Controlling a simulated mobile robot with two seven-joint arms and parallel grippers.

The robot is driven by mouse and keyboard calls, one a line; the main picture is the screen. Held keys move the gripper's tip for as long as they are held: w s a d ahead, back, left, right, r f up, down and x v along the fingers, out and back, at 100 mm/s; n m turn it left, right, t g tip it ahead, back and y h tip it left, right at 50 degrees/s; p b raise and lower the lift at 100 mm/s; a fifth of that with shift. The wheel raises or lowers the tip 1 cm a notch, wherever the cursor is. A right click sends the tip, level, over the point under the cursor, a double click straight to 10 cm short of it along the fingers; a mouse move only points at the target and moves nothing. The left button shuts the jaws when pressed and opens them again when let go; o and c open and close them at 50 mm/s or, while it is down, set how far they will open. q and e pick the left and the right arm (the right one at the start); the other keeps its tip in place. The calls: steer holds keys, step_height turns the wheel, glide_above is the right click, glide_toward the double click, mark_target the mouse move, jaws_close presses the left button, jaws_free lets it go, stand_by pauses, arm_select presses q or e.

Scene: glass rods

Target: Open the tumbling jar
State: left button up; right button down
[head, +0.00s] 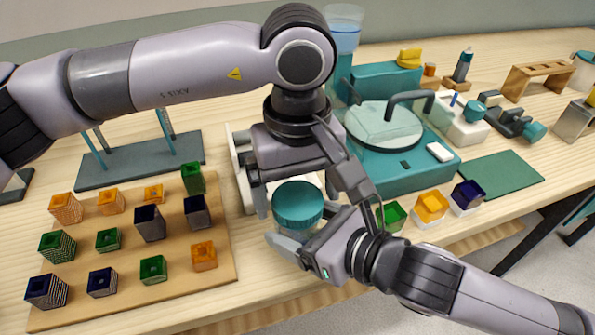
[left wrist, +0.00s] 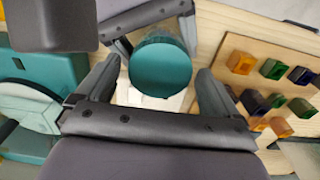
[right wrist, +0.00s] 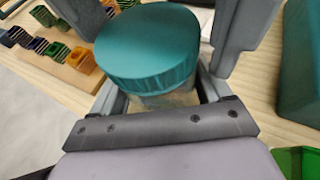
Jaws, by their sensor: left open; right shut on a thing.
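The tumbling jar has a round teal lid (head: 298,203) with a ribbed edge, and the lid is on the jar. In the right wrist view the clear jar body (right wrist: 165,98) shows below the lid (right wrist: 148,45). My right gripper (head: 283,238) is shut on the jar body from the lower right. My left gripper (head: 305,200) points down from above, open, its fingers on either side of the lid with gaps. In the left wrist view the lid (left wrist: 160,66) sits between and beyond the open fingers. Most of the jar body is hidden.
A wooden board (head: 215,262) with several coloured blocks lies at the left. A teal machine (head: 430,165) with a round glass lid stands behind to the right. Green, orange and dark cubes (head: 431,205) sit near the front edge, close to my right arm. A grey-teal rack (head: 140,165) stands behind the board.

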arm_select(q)
steer(key=shift+f, duration=0.1)
steer(key=c, duration=1.1)
steer(key=n, duration=0.7)
steer(key=shift+n, duration=0.4)
steer(key=n, duration=0.4)
steer(key=shift+n, duration=0.3)
steer(key=n, duration=0.4)
steer(key=o, duration=1.2)
steer(key=shift+c, duration=0.2)
steer(key=shift+s, duration=0.1)
